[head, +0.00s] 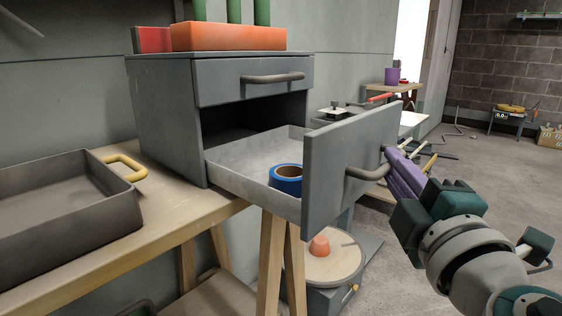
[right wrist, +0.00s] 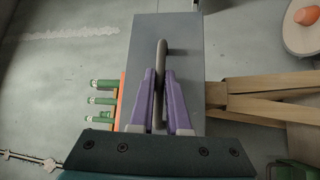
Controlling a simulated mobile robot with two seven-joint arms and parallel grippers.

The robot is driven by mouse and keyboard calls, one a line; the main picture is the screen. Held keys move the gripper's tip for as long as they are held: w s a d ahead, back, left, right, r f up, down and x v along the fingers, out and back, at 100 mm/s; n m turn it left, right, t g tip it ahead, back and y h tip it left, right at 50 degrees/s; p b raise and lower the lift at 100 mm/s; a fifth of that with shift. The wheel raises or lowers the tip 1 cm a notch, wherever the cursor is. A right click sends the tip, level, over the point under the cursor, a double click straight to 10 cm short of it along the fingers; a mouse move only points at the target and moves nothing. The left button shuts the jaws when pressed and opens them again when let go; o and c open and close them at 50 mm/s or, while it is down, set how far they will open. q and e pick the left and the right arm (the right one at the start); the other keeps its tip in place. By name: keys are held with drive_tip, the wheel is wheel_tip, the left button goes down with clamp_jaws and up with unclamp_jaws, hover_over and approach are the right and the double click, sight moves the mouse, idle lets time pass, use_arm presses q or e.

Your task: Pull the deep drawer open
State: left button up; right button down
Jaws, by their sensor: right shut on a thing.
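The deep drawer (head: 330,165) is the lower one of a grey cabinet (head: 160,110) on a wooden bench. It stands pulled well out, with its interior and a blue tape roll (head: 286,178) inside visible. My right gripper (head: 388,170) has purple fingers shut on the drawer's dark bar handle (head: 362,174). In the right wrist view the fingers (right wrist: 160,95) lie on both sides of the handle (right wrist: 161,58), in front of the grey drawer face (right wrist: 188,60). The shallow upper drawer (head: 250,78) is closed. My left gripper is not in view.
A grey tray (head: 60,215) with a yellow handle sits on the wooden bench (head: 150,235) at left. An orange box (head: 228,37) with green cylinders stands on the cabinet. A round-topped reel (head: 330,262) is below the drawer. Floor at right is mostly open.

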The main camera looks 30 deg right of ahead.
drive_tip(key=c, duration=0.9)
unclamp_jaws()
drive_tip(key=b+v, duration=0.2)
drive_tip(key=v, duration=0.8)
